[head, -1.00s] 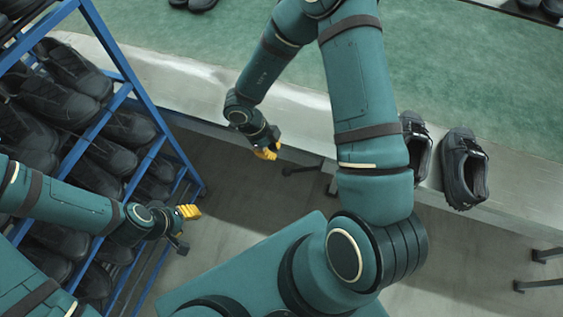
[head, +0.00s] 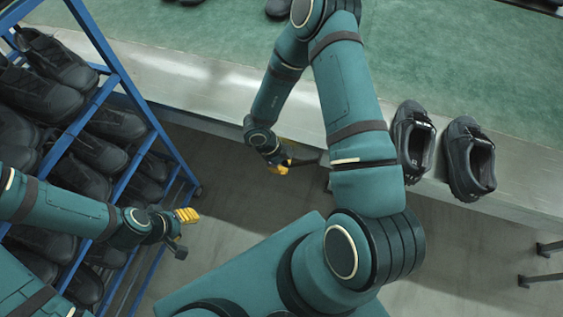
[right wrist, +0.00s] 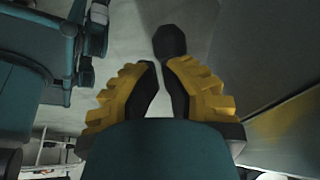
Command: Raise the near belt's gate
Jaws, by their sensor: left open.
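The near belt (head: 460,75) is a wide green surface with a pale metal edge (head: 200,80) across the upper part of the head view. I cannot make out its gate in either view. My right gripper (head: 286,166) hangs just below the belt's front edge. My left gripper (head: 184,232) is open and empty beside the shoe rack, away from the belt.
A blue rack (head: 152,118) full of black shoes stands at the left. Two black shoes, one (head: 413,140) left of the other (head: 470,160), stand at the belt's front edge. Belt supports (head: 538,280) reach the grey floor. My right upper arm hides part of the belt.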

